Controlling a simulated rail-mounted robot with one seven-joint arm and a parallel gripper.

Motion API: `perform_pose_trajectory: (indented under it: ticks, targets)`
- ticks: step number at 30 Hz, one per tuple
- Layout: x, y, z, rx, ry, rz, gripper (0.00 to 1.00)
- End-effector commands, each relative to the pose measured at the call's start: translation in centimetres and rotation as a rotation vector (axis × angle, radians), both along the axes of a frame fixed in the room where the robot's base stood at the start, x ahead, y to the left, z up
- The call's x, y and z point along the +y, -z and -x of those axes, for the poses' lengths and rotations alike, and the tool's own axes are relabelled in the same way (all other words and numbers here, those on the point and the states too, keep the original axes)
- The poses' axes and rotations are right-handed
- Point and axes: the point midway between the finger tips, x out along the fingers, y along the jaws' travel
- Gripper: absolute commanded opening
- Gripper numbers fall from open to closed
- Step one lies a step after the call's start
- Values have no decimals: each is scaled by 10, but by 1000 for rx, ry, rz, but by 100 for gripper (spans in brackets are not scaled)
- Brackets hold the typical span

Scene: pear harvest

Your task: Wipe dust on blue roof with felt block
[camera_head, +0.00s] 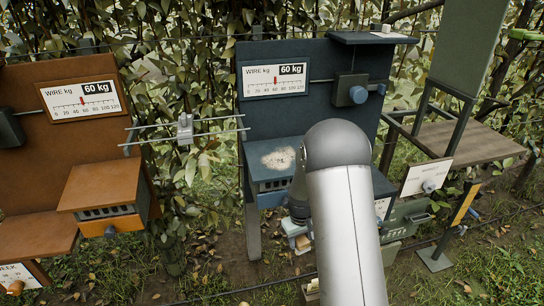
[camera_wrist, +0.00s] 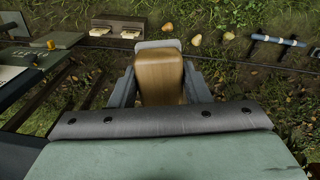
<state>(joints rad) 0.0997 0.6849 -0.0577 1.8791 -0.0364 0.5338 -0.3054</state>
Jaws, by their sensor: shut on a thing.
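The blue roof (camera_head: 262,176) is the small sloped top of a box on the front of the blue panel, in the head view. A pale, speckled dust patch (camera_head: 279,158) lies on its upper middle. My gripper (camera_head: 300,238) hangs in front of and below the roof, to its right, apart from the dust. It is shut on the felt block, a wooden body (camera_wrist: 161,78) with a grey felt face (camera_wrist: 158,44) at its far end in the wrist view. My arm hides the right part of the blue station.
A blue panel (camera_head: 310,120) with a gauge and knob stands behind the roof. An orange station (camera_head: 100,185) with its own roof stands left. Wire rods (camera_head: 186,130) span between them. A wooden shelf (camera_head: 465,140) is at right. Pears (camera_wrist: 195,40) lie on the ground.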

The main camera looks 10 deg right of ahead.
Motion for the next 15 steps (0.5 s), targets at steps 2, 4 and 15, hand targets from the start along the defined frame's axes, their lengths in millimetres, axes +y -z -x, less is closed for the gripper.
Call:
perform_pose_trajectory:
  ticks: [2,4,15]
  targets:
    - [-19,-49,-17,-17,-41,3,16]
    - [-33,-83,-25,-23,-78,2,16]
    - [-68,-211,-40,-50,-248,-20,16]
